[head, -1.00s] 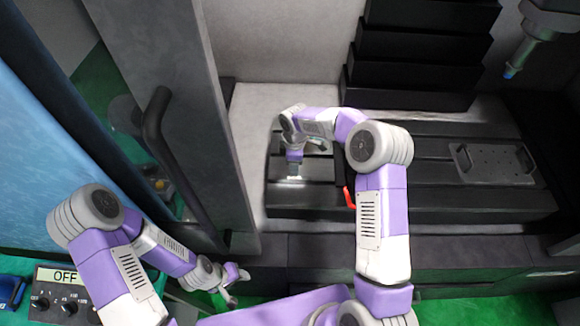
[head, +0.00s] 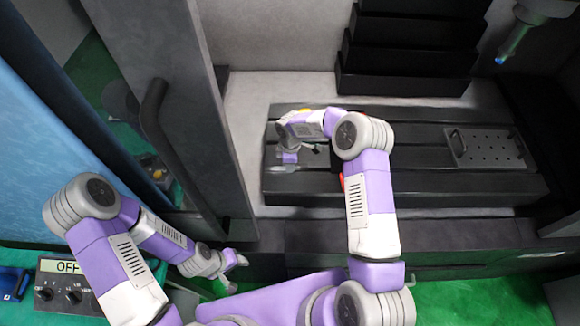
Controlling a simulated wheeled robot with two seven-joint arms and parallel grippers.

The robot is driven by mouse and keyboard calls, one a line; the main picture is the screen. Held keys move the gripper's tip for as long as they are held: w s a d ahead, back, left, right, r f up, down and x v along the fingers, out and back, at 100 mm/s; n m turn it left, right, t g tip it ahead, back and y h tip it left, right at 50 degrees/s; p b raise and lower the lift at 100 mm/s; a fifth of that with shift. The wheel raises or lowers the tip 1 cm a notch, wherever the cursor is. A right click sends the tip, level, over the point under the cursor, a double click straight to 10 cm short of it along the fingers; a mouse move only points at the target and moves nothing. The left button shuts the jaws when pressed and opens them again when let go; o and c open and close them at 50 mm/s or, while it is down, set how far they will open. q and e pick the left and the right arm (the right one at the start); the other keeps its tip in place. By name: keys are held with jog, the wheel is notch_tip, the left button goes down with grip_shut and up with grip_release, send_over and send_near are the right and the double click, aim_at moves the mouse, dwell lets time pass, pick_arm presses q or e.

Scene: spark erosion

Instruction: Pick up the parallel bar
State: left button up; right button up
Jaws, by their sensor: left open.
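My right gripper (head: 284,167) is over the left end of the black slotted table (head: 420,185), pointing down and partly hidden by its own wrist. Its fingers are too small and blurred to show whether they are open or shut. I cannot make out the parallel bar clearly; it may be hidden at or under this gripper. My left gripper (head: 240,272) is open and empty, low in the picture in front of the machine, away from the table.
A perforated plate (head: 487,148) lies on the table's right side. Black stepped covers (head: 410,55) rise behind it. A blue-tipped tool head (head: 515,45) hangs at upper right. A grey door edge with a handle (head: 155,125) stands left. A control box (head: 68,285) is at lower left.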

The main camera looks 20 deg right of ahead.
grip_shut()
jog(key=shift+w+r, duration=0.1)
